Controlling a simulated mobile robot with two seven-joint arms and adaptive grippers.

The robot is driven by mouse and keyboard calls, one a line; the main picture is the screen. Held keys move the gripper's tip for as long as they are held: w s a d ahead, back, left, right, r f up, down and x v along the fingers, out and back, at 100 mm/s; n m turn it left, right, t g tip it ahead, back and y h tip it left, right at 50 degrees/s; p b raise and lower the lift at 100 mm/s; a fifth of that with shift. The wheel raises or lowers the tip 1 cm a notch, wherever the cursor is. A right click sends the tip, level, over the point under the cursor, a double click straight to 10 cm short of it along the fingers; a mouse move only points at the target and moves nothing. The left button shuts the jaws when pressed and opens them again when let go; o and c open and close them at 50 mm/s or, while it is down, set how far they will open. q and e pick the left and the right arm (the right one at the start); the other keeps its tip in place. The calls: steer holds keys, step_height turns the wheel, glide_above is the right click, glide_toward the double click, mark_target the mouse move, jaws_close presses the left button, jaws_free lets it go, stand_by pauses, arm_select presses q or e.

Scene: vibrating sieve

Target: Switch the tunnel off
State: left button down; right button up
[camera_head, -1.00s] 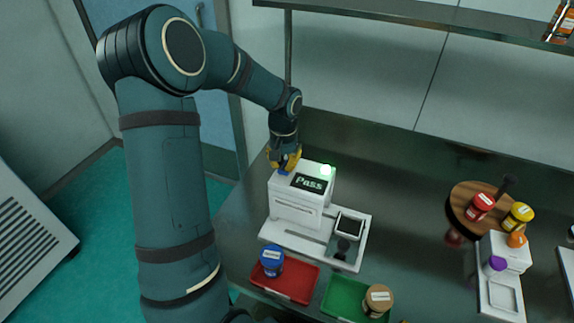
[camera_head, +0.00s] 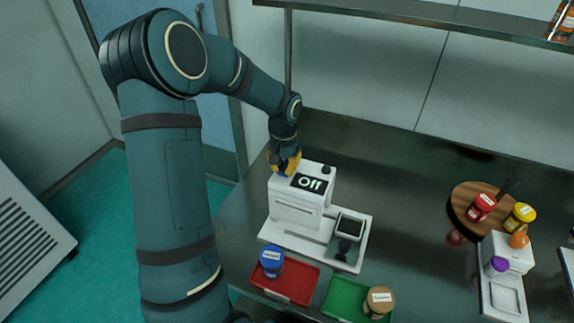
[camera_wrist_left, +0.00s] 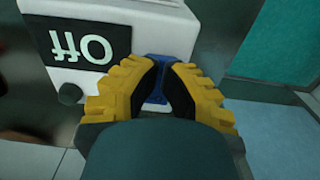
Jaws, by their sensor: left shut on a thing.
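The tunnel is a white box-shaped machine (camera_head: 295,208) on the counter, and its black display (camera_head: 313,183) reads "Off". The same display shows upside down in the left wrist view (camera_wrist_left: 88,45). A round lamp (camera_head: 326,169) on its top is dark. My left gripper (camera_head: 288,166) is at the top left of the machine, pointing down. In the left wrist view its yellow fingers (camera_wrist_left: 158,92) are closed around a blue knob (camera_wrist_left: 158,70) on the machine, which the fingers partly hide. My right gripper is not in view.
A red tray (camera_head: 300,290) with a blue-lidded jar (camera_head: 271,262) and a green tray (camera_head: 338,301) with a brown jar (camera_head: 379,302) lie in front. A round wooden board (camera_head: 463,202) holds jars at right, beside a white device (camera_head: 510,252). A shelf (camera_head: 440,22) runs above.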

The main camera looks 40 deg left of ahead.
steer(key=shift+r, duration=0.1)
arm_select(q)
steer(key=shift+r+p, duration=2.65)
steer(key=shift+r, duration=0.9)
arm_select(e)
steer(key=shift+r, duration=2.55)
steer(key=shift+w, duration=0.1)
